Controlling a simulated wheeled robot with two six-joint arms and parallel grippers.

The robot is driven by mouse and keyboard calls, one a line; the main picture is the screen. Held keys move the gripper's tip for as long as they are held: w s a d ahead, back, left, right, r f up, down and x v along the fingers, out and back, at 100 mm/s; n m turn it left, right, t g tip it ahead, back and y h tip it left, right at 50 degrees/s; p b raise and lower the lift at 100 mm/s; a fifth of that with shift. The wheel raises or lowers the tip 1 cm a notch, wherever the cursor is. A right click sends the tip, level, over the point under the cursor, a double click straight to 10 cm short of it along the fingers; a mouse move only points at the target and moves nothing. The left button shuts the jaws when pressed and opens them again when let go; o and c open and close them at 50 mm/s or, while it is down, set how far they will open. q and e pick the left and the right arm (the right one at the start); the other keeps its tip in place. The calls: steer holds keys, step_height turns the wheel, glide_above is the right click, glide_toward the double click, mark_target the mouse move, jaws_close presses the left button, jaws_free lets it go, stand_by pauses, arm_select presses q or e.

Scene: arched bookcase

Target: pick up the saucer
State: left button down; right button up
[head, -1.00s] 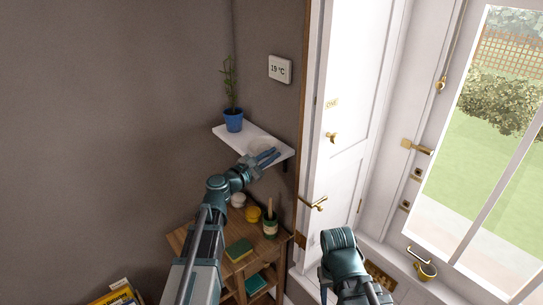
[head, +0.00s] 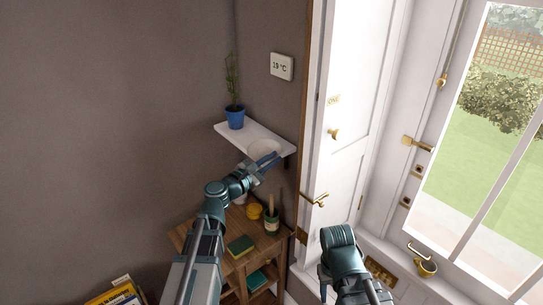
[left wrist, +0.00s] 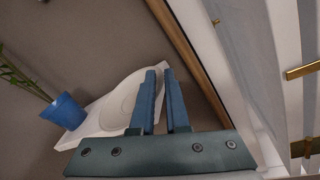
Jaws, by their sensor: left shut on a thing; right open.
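The saucer (head: 263,147) is a pale white dish at the right part of the small white wall shelf. It also shows in the left wrist view (left wrist: 122,98), left of the fingers. My left gripper (head: 271,160) reaches up to the shelf from below and is shut on the saucer's near rim. In the left wrist view its blue fingers (left wrist: 158,74) are close together, and they hide the pinched rim. I cannot tell whether the saucer is clear of the shelf. My right gripper (head: 348,292) is low in the head view, open and away from the shelf.
A blue pot with a plant (head: 235,118) stands at the shelf's (head: 233,134) left end. A wooden cabinet (head: 185,238) below holds a dark green pot (head: 271,222), a yellow jar (head: 254,212) and books. A white door (head: 345,110) is close on the right.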

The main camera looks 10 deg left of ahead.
arm_select(q)
steer(key=shift+s+d, duration=0.15)
steer(key=shift+s, duration=0.95)
arm_select(e)
steer(key=shift+s+a, duration=0.1)
steer(key=shift+s, duration=0.1)
arm_select(q)
steer(key=c, duration=0.8)
jaws_free()
steer(key=shift+c, duration=0.2)
steer(key=shift+s, duration=0.1)
